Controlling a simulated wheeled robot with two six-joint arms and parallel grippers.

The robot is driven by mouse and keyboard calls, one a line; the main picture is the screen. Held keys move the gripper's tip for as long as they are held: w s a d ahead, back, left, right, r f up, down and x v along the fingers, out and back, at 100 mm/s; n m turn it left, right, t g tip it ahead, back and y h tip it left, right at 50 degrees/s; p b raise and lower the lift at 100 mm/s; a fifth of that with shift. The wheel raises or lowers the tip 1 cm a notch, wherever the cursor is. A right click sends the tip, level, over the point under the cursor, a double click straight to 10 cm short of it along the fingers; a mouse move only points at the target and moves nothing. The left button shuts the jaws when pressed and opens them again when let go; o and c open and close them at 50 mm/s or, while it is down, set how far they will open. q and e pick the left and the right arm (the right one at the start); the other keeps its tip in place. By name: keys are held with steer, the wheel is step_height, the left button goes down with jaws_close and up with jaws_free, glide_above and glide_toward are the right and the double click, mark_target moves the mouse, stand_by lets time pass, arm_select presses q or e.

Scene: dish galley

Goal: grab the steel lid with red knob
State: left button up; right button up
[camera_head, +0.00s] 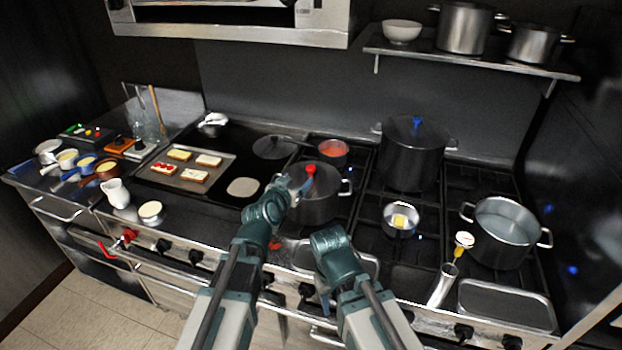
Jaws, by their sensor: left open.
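The steel lid (325,184) with a red knob (310,169) sits on a dark steel pot (318,208) on the stove, at the middle of the view. My left gripper (299,184) is open at the lid's left side, close to the knob. The gripper partly covers the left part of the lid, and I cannot tell whether a finger touches the knob. My right arm is bent low in front of the pot, and its gripper does not show.
A pan of red sauce (333,152) stands behind the pot. A tall pot with a blue-knobbed lid (413,150) is behind right. A small pan with butter (400,221) and an open pot (505,228) stand right. A tray of bread (187,168) lies left.

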mark_target(310, 170)
arm_select(q)
steer(key=b+x, duration=0.2)
steer(key=x, duration=0.6)
steer(key=shift+w+f, duration=0.1)
steer(key=shift+w, duration=0.1)
steer(key=shift+w+d+f+b, duration=0.1)
steer(key=shift+b, duration=0.2)
steer(key=shift+w+d+f, duration=0.1)
steer(key=shift+w+f, duration=0.05)
steer(key=shift+w, duration=0.1)
steer(key=b+x, duration=0.2)
steer(key=x, duration=0.2)
steer(key=shift+w+f, duration=0.1)
steer(key=shift+f, duration=0.1)
steer(key=shift+c, duration=0.4)
jaws_close()
